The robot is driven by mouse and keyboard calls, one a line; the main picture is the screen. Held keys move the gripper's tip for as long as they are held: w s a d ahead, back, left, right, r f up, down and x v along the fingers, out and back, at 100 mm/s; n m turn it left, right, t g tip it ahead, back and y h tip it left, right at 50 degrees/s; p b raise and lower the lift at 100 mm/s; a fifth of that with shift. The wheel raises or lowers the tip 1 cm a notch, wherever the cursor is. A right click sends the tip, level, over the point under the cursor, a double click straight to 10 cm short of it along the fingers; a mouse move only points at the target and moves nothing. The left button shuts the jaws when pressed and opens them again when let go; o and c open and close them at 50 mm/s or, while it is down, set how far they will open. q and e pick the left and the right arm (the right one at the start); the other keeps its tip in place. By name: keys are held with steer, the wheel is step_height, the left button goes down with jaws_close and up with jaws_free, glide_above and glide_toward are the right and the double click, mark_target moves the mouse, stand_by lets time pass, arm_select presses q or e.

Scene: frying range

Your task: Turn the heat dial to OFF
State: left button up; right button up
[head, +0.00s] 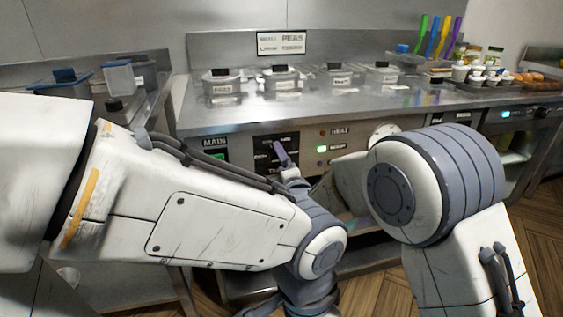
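The range's front panel has a HEAT label (340,131) with a lit green indicator (322,149) below it. My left arm reaches across the lower middle. A purple-grey finger-like tip (282,153), seemingly part of my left gripper, stands in front of the dark panel section left of HEAT; its opening cannot be made out. My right arm bends in from the right, and its gripper is hidden.
A MAIN label (215,142) with a green switch (217,155) is on the panel's left. Lidded containers (281,82) stand on the steel counter (300,112). Colored-handled utensils (437,38), small jars and a tray of food are at the back right. Wooden floor shows at lower right.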

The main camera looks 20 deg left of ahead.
steer(key=p+v, duration=0.1)
steer(key=v, duration=0.9)
steer(key=shift+d, duration=0.15)
steer(key=b+x, duration=0.1)
steer(key=x, duration=0.9)
stand_by(0.5)
